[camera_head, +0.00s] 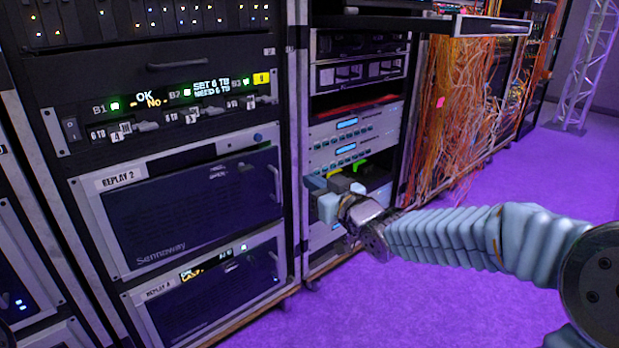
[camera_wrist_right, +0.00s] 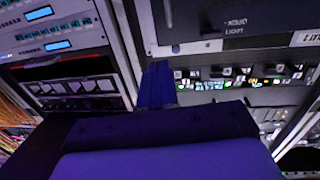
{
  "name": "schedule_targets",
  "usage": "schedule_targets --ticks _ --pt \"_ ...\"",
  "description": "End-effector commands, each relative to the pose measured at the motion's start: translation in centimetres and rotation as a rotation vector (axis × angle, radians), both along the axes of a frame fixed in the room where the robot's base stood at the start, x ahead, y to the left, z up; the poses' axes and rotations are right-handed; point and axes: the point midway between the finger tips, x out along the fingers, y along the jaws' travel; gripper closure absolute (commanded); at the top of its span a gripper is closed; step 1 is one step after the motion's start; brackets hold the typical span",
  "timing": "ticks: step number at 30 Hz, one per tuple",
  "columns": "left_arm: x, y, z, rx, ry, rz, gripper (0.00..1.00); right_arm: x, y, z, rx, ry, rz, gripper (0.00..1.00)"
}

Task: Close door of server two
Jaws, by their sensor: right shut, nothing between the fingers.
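The server labelled REPLAY 2 (camera_head: 118,179) is in the rack at the left of the head view. Its dark front door (camera_head: 200,210) has an upright handle (camera_head: 275,186) at the right edge. The door looks about flush with its frame; I cannot tell whether it is fully shut. My right gripper (camera_head: 322,190) is shut and empty, to the right of the handle and apart from it, in front of the neighbouring rack. In the right wrist view, upside down, the shut fingers (camera_wrist_right: 157,86) point towards the gap beside the door (camera_wrist_right: 245,14). My left gripper is out of view.
Above the door is a lit panel (camera_head: 190,95) with small display text and drive slots. REPLAY 4 (camera_head: 215,290) sits below. Right of my gripper, loose orange cables (camera_head: 455,115) hang beside the second rack. The purple floor (camera_head: 480,300) is open, with a truss (camera_head: 590,65) farther back.

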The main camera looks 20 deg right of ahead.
Motion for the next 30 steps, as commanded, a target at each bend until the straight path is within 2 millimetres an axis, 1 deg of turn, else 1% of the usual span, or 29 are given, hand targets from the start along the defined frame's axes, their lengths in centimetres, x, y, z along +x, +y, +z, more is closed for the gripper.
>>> schedule_targets --ticks 1,2,5,8,12,18,21,25,30 --pt "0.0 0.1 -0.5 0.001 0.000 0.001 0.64 -0.3 0.6 -0.4 0.020 -0.011 0.015 1.00" --pt "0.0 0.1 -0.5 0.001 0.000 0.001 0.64 -0.3 0.9 -0.4 0.029 -0.015 0.020 1.00" --pt "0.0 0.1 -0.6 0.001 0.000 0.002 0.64 0.4 1.3 -0.3 0.038 -0.019 0.026 1.00" --pt "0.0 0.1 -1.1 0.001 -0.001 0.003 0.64 1.9 1.6 -0.3 0.040 -0.020 0.025 1.00" --pt "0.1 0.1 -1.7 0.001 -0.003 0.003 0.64 4.8 2.4 -0.3 0.043 -0.018 0.026 1.00" --pt "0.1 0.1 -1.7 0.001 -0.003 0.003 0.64 8.9 3.5 -0.1 0.041 -0.017 0.027 1.00" --pt "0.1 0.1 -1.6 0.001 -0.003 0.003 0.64 10.6 3.9 0.0 0.039 -0.018 0.025 1.00" --pt "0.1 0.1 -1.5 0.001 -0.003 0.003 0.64 12.1 4.2 0.0 0.037 -0.017 0.023 1.00" --pt "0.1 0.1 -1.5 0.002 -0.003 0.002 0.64 12.9 4.4 -0.1 0.035 -0.018 0.022 1.00"
